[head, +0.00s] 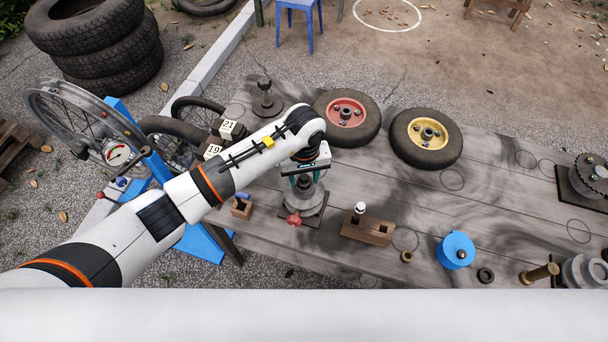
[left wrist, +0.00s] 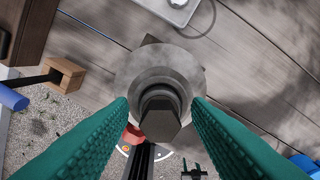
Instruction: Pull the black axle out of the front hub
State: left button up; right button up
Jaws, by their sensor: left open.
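A grey round hub (head: 301,198) stands on a dark square base on the wooden workbench, with a red knob (head: 294,220) at its near side. In the left wrist view the hub (left wrist: 133,75) is a pale grey disc. A dark axle (left wrist: 160,122) with a flat-sided end sticks up from its middle toward the camera. My left gripper (head: 305,180) is over the hub, pointing down. Its green fingers (left wrist: 160,103) are open, one on each side of the axle, with gaps visible. In the head view the gripper mostly hides the axle. My right gripper is not in view.
A wooden block with a white-topped piece (head: 367,231) and a blue cylinder (head: 455,250) are to the right. A red-rimmed wheel (head: 346,118) and a yellow-rimmed wheel (head: 426,138) lie behind. A small wooden block (head: 241,209) is left. The bench's middle right is mostly clear.

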pick_arm(q)
notch_tip(320, 180, up, 12)
jog(key=b, duration=0.4)
